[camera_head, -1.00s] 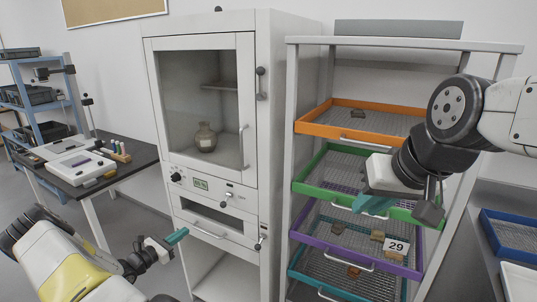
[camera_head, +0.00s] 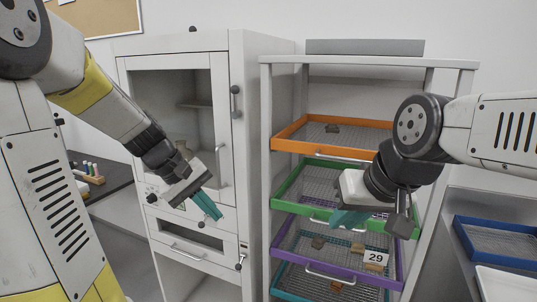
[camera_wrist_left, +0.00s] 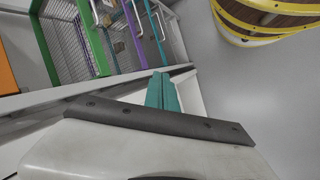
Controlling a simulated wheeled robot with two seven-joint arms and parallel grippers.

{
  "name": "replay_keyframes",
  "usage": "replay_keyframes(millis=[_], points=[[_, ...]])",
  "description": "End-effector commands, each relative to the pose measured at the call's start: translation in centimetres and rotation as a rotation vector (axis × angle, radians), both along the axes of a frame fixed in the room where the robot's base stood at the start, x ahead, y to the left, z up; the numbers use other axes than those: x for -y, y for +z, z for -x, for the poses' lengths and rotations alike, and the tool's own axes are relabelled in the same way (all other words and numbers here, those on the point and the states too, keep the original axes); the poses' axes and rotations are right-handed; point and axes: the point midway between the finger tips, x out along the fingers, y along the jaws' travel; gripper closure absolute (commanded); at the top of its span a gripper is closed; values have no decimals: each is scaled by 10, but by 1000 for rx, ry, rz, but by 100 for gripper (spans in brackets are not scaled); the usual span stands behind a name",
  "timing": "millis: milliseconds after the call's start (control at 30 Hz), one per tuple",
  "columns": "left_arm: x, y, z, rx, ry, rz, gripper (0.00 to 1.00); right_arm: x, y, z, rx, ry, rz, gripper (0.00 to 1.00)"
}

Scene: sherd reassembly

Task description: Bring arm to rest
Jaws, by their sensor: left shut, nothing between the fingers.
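My left gripper (camera_head: 208,205) is raised in front of the white cabinet (camera_head: 245,150), pointing down and to the right. Its teal fingers are together with nothing between them, and they also show shut in the left wrist view (camera_wrist_left: 163,92). My left arm comes in large from the left edge and hides part of the cabinet's glass door and its panel. My right gripper (camera_head: 347,218) is in front of the green tray (camera_head: 290,196) of the rack. Its teal fingers are partly hidden by its white body, and I cannot tell whether they are apart.
The rack holds an orange tray (camera_head: 285,140), a purple tray (camera_head: 290,236) and a teal tray (camera_head: 285,280), with small brown sherds on some. A tag reading 29 (camera_head: 376,257) stands on the purple tray. A blue tray (camera_head: 490,238) is at right. A dark table (camera_head: 108,180) is at left.

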Motion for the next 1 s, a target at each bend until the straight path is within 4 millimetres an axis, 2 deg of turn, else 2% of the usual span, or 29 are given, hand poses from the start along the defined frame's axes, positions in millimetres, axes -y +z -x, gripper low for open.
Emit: replay_keyframes(millis=[33, 200, 300, 433, 600, 1000], points=[[5, 14, 16, 54, -52, -60, 100, 0, 0, 0, 0, 0, 0, 82], [7, 43, 67, 225, -207, -250, 100, 0, 0, 0, 0, 0, 0, 82], [5, 55, 92, 327, -282, -343, 100, 0, 0, 0, 0, 0, 0, 82], [0, 64, 116, 436, -353, -431, 100, 0, 0, 0, 0, 0, 0, 82], [-4, 68, 130, 508, -398, -487, 100, 0, 0, 0, 0, 0, 0, 82], [-5, 69, 132, 518, -404, -495, 100, 0, 0, 0, 0, 0, 0, 82]])
